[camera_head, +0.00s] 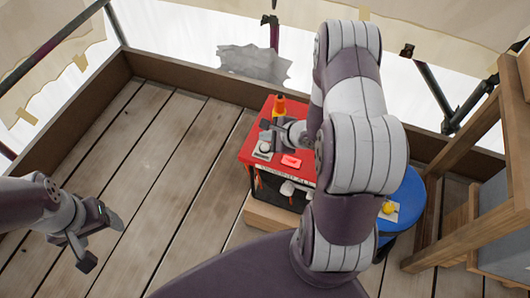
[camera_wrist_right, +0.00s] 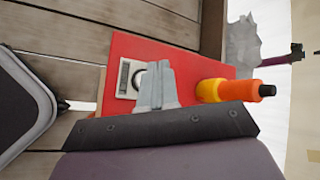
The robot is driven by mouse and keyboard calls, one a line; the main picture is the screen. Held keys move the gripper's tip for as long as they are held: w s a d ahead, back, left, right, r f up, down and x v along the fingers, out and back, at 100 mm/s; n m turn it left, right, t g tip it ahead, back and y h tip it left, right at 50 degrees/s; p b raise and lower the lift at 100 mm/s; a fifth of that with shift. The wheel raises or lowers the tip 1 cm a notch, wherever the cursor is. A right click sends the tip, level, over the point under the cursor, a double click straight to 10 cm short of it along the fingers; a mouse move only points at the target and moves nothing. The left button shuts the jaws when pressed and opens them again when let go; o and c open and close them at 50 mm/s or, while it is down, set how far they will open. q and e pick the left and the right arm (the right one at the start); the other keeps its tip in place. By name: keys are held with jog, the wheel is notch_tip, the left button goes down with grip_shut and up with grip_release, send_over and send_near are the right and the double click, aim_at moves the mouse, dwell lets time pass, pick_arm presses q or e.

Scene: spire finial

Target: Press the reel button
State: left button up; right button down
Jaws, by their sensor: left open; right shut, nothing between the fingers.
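The red box (camera_head: 253,136) stands beyond the middle of the plank floor. A pale plate with a round button (camera_head: 264,147) sits on its top at the left. In the right wrist view the plate (camera_wrist_right: 125,80) shows a dark slot and a round button, partly covered by my fingers. My right gripper (camera_head: 268,127) is shut and empty, its tips over or beside the button; I cannot tell whether they touch it. The closed fingers also show in the wrist view (camera_wrist_right: 155,80). My left gripper (camera_head: 103,243) is open and empty above the planks at lower left.
An orange bottle-like thing (camera_head: 279,107) with a dark tip in the wrist view (camera_wrist_right: 266,90) stands near the fingers. A bright red piece (camera_head: 291,161) lies on the box. A blue round stool (camera_head: 410,195) and wooden frame (camera_head: 470,230) stand at right. The left planks are clear.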

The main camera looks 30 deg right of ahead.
aim_at(267, 149)
notch_tip(267, 149, down, 2)
jog(key=shift+f, duration=0.1)
dwell(2.0)
jog(key=shift+f, duration=0.3)
jog(key=shift+f, duration=0.45)
dwell(0.5)
dwell(0.4)
jog(key=shift+r+p, duration=0.8)
jog(key=shift+p, duration=0.25)
jog(key=shift+r, duration=0.1)
